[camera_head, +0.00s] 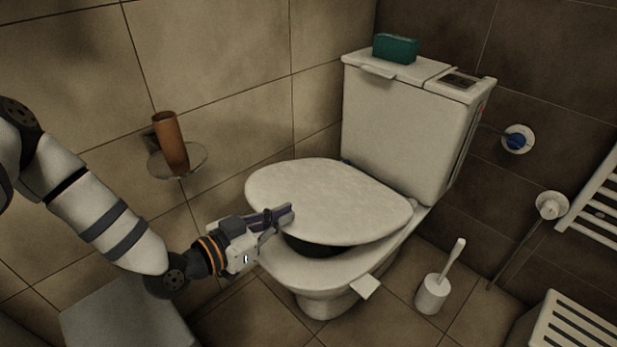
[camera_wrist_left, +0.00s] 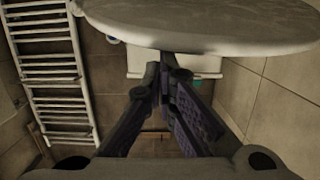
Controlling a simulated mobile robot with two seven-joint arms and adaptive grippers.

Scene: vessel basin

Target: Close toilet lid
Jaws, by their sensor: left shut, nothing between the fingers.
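The white toilet lid (camera_head: 325,195) is tilted partway down over the bowl in the head view, with a dark gap between it and the toilet seat and bowl (camera_head: 290,268). In the left wrist view the lid (camera_wrist_left: 205,22) spans the top of the picture. My left gripper (camera_head: 286,213) is at the lid's front left edge, shut and empty. Its fingertips overlap the lid's edge in the head view; I cannot tell if they touch. The closed fingers show in the left wrist view (camera_wrist_left: 165,70). My right gripper is not in view.
The toilet tank (camera_head: 395,130) stands behind the lid with a green box (camera_head: 396,48) on top. A toilet brush (camera_head: 432,290) stands on the floor at right, near a white slatted rack (camera_head: 575,325).

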